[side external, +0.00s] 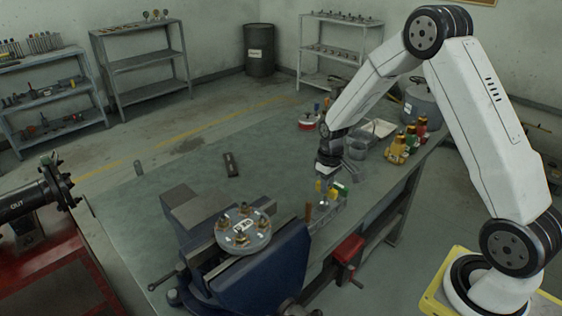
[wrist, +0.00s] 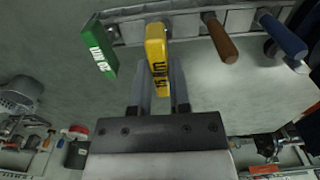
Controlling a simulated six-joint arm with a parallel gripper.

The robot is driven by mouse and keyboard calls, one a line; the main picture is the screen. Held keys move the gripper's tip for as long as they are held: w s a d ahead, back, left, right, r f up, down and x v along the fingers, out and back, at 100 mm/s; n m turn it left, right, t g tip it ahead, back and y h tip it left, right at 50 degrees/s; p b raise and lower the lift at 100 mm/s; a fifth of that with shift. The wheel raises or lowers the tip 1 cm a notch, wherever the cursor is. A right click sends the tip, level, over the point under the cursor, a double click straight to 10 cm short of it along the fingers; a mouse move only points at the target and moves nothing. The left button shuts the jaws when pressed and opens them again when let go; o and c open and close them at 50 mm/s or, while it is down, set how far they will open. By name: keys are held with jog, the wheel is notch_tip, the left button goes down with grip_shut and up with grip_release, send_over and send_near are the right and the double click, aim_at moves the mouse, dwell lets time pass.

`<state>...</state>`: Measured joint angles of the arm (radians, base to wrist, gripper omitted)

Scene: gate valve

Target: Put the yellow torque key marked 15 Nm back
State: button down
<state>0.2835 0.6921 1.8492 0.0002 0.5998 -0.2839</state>
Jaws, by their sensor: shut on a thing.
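The yellow torque key (wrist: 157,50), marked 15 NM, is upright between the two fingers of my gripper (wrist: 162,68), which is shut on it. In the side external view the yellow key (side external: 319,187) shows just below my gripper (side external: 325,178), over the grey tool rack (side external: 326,216). In the wrist view the rack (wrist: 185,24) runs behind the yellow key. I cannot tell whether the key's lower end is in a slot, as the key hides it. A green key (wrist: 101,47) stands close to the left of the yellow one.
A brown-handled tool (wrist: 220,38) and a blue-handled tool (wrist: 283,36) stand along the rack to the right. The blue vise (side external: 262,268) holds a round flange (side external: 243,238) beside the rack. Brass valves (side external: 398,150) stand farther back. The table's middle is mostly clear.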

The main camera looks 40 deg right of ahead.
jog(key=shift+w+f, duration=0.3)
jog(key=shift+f, duration=1.55)
jog(key=shift+f, duration=0.1)
jog(key=c, duration=0.6)
grip_release()
jog(key=shift+r, duration=6.15)
jog(key=shift+s+a, duration=0.1)
